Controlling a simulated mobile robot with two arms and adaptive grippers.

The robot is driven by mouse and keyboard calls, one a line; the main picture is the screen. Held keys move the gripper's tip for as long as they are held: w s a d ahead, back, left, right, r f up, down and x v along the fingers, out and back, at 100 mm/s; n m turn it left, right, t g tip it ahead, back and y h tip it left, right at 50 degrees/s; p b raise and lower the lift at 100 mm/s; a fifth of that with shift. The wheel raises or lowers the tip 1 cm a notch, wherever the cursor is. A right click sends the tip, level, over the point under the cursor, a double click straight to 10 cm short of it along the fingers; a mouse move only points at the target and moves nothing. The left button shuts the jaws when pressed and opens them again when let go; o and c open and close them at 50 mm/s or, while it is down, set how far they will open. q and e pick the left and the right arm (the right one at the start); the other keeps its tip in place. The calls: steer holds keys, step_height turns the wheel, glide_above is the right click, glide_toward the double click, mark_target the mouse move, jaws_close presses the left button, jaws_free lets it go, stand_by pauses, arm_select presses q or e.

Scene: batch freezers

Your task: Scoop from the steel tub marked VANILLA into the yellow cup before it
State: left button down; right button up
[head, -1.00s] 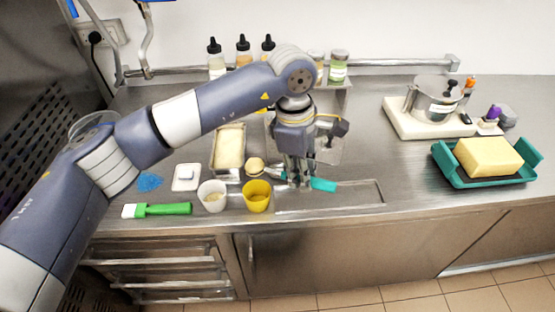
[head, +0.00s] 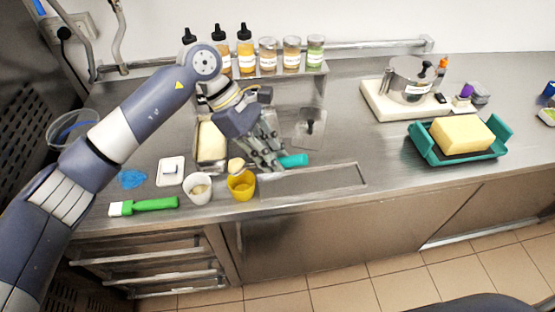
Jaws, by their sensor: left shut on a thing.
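My left gripper (head: 272,160) is shut on a scoop with a teal handle (head: 293,160). The handle end sticks out to the right of the fingers. At the scoop's other end, a pale yellow ball (head: 236,165) shows just above the back rim of the yellow cup (head: 242,189). I cannot tell whether the scoop touches the cup. The cup stands upright on the counter; its inside is partly visible. The steel tub (head: 211,140) with pale yellow contents lies behind the cup, partly hidden by my arm; I cannot read its marking. My right gripper is not in view.
A white cup (head: 198,190) stands close left of the yellow one. A green-handled brush (head: 145,205) and small white dish (head: 171,171) lie further left. Bottles and jars (head: 268,56) line the back. A teal tray (head: 468,157) with a yellow block is at right.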

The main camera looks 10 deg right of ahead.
arm_select(q)
steer(key=a+g+h+b, duration=0.1)
steer(key=b, duration=0.1)
steer(key=w+a+r+h+b, duration=0.1)
steer(key=h+b, duration=0.1)
steer(key=shift+w+a+r+g, duration=0.2)
steer(key=shift+w+a+g, duration=0.1)
steer(key=shift+g, duration=0.1)
steer(key=a+h+b, duration=0.1)
steer(key=b, duration=0.1)
steer(key=w+a+r+g+h+b, duration=0.1)
steer(key=b, duration=0.1)
steer(key=shift+w+a+h, duration=0.1)
steer(key=shift+w+h, duration=0.05)
steer(key=shift+h, duration=0.15)
steer(key=shift+w+a+r+g+h+b, duration=0.35)
steer(key=shift+a+g+h+b, duration=0.25)
steer(key=shift+b, duration=0.55)
steer(key=shift+a+r, duration=0.15)
